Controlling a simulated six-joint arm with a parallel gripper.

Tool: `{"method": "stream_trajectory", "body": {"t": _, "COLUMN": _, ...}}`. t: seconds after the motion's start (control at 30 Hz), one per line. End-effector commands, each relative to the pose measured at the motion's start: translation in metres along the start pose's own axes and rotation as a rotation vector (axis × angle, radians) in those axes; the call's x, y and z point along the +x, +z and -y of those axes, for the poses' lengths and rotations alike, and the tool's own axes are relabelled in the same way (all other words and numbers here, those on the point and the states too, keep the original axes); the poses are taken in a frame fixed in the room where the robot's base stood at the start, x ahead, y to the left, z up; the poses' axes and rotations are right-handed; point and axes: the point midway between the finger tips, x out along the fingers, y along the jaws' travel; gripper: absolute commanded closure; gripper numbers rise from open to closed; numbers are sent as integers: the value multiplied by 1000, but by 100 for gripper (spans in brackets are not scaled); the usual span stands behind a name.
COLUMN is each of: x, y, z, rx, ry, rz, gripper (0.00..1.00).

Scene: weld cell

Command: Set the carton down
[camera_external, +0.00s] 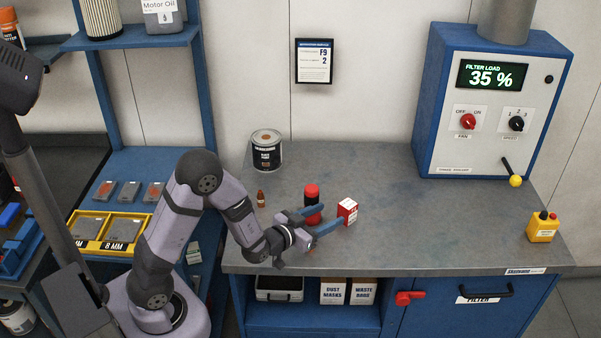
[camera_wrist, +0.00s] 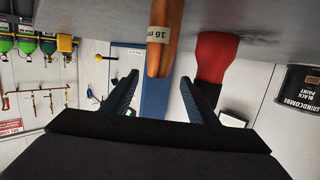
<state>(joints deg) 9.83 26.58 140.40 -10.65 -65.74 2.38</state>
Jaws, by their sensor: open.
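A small red and white carton (camera_external: 347,211) stands upright on the grey bench top. My gripper (camera_external: 333,215) is low over the bench, just left of the carton. Its two blue fingers are spread and point toward the carton. I cannot tell whether a fingertip touches it. In the wrist view my gripper (camera_wrist: 159,80) is open, with a clear gap between the fingers. The carton cannot be made out in that view, which is upside down.
A red bottle with a black band (camera_external: 312,203) stands close behind my gripper. A small brown pointed item (camera_external: 261,198) and a paint can (camera_external: 267,150) stand left. The wrist view shows a copper-coloured piece labelled "16 m" (camera_wrist: 165,38).

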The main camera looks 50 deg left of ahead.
Motion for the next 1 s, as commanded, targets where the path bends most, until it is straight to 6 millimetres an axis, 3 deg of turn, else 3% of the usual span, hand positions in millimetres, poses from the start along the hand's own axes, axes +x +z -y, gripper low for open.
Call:
{"method": "stream_trajectory", "body": {"t": 0.1, "x": -13, "y": -2, "z": 0, "rx": 1, "ry": 0, "rz": 3, "gripper": 47}}
{"method": "stream_trajectory", "body": {"t": 0.5, "x": -33, "y": -2, "z": 0, "rx": 1, "ry": 0, "rz": 4, "gripper": 47}}
{"method": "stream_trajectory", "body": {"t": 1.0, "x": -39, "y": 0, "z": 0, "rx": 0, "ry": 0, "rz": -1, "gripper": 47}}
